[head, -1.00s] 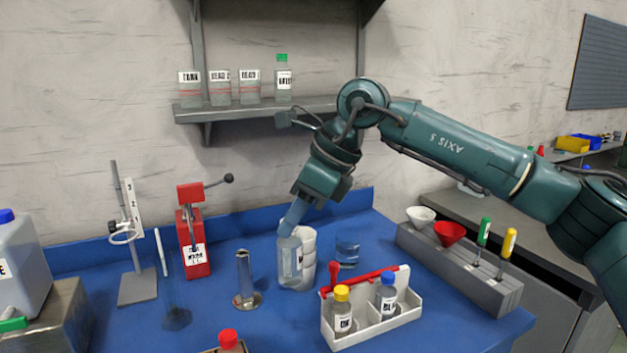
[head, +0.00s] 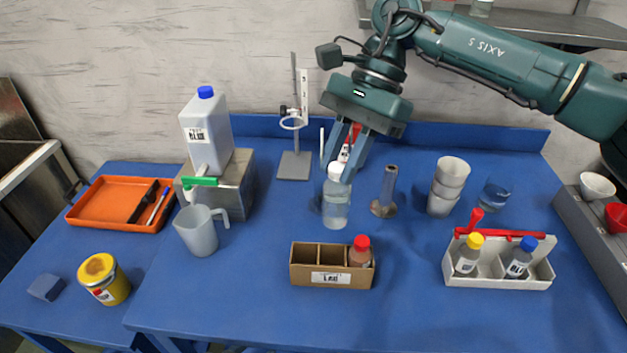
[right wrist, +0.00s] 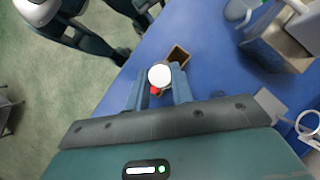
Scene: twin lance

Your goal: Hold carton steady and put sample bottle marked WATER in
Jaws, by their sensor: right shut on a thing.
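The carton (head: 300,277) is a small brown box with dividers on the blue bench, its front label too blurred to read. A red-capped bottle (head: 360,252) stands in its right compartment; the middle and left compartments look empty. My right gripper (head: 343,170) is shut on a clear bottle with a white cap (head: 336,207), held upright behind the carton, apart from it. No marking is readable on this bottle. In the right wrist view its white cap (right wrist: 159,76) lies between the fingers and partly hides the carton (right wrist: 178,55). My left gripper is out of view.
A white carrier (head: 498,282) with yellow- and blue-capped bottles stands right of the carton. A metal cylinder (head: 386,192) and stacked cups (head: 447,185) stand right of the held bottle. A jug (head: 198,233) and yellow jar (head: 105,281) are left. Bench around the carton is clear.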

